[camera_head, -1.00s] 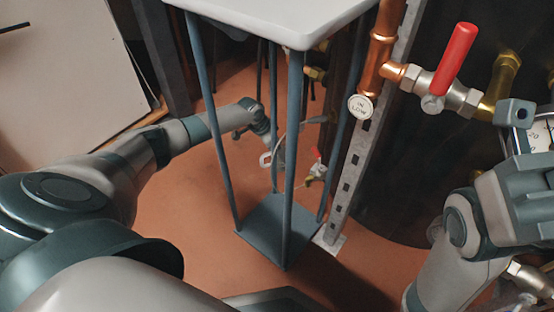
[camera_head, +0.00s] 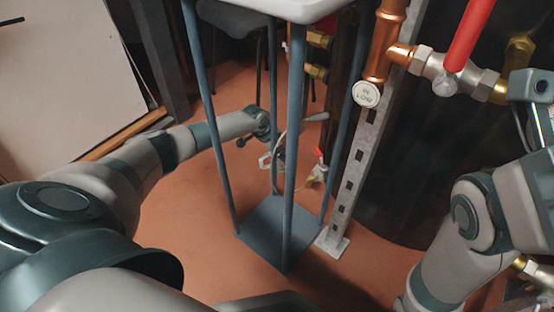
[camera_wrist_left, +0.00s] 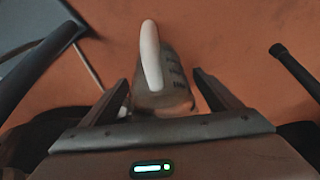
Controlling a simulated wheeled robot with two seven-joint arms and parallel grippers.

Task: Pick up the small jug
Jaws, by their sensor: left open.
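In the left wrist view the small jug (camera_wrist_left: 172,80) has a translucent grey body with dark markings and a pale, long handle (camera_wrist_left: 151,55). It appears between the two fingers of my left gripper (camera_wrist_left: 162,84), which is open, with visible space beside the jug. I cannot tell whether a finger touches it. In the head view my left gripper (camera_head: 268,150) is behind the front legs of a blue-legged stand.
The stand has a white top (camera_head: 285,8), thin blue legs (camera_head: 292,150) and a base plate (camera_head: 270,232) on the orange floor. A perforated metal post (camera_head: 352,175) stands to its right. Copper piping with a red-handled valve (camera_head: 445,70) is near my right arm.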

